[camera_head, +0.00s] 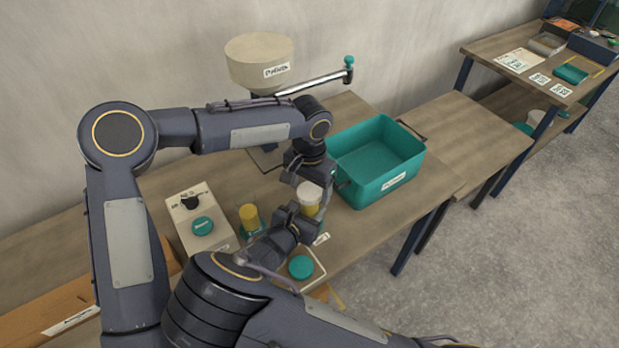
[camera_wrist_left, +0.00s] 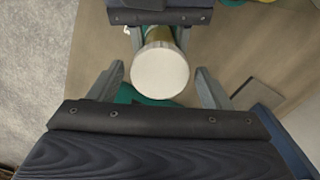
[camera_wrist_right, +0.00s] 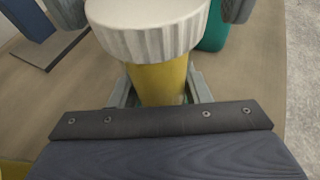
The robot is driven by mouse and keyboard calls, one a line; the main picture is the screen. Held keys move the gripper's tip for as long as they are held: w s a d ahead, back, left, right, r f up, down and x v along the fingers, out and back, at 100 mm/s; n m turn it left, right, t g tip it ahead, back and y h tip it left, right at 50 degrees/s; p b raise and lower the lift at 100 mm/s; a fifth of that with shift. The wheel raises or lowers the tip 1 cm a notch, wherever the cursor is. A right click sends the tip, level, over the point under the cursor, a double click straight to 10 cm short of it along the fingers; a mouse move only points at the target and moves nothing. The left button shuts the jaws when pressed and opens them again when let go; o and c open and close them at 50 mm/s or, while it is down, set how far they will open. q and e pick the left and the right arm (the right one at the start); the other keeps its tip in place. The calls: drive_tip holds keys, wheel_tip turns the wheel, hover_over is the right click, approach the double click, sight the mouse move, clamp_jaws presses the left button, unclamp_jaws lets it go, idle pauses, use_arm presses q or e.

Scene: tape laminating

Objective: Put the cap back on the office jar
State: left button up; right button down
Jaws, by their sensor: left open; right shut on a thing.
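The office jar has a yellow body (camera_wrist_right: 158,82) and a ribbed white cap (camera_wrist_right: 148,25). In the head view the cap (camera_head: 310,193) sits on top of the upright jar; whether it is screwed tight I cannot tell. My right gripper (camera_head: 303,219) is shut on the jar's body below the cap. My left gripper (camera_head: 309,184) is open just above. In the left wrist view its fingers stand either side of the round white cap (camera_wrist_left: 160,72), with gaps between. In the right wrist view, the left gripper's fingers show at the top, beside the cap.
A teal bin (camera_head: 376,160) stands to the right of the jar. A yellow cylinder (camera_head: 249,216), a white box with a teal button (camera_head: 202,222) and a teal disc (camera_head: 301,267) are to the left and in front. A pellet hopper (camera_head: 260,62) stands behind.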

use_arm(q)
drive_tip(key=shift+f, duration=0.1)
drive_tip(key=c, duration=1)
drive_tip(key=shift+m, duration=0.8)
drive_tip(key=o, duration=1.2)
drive_tip(key=shift+c, duration=0.2)
wheel_tip(320, 180, up, 12)
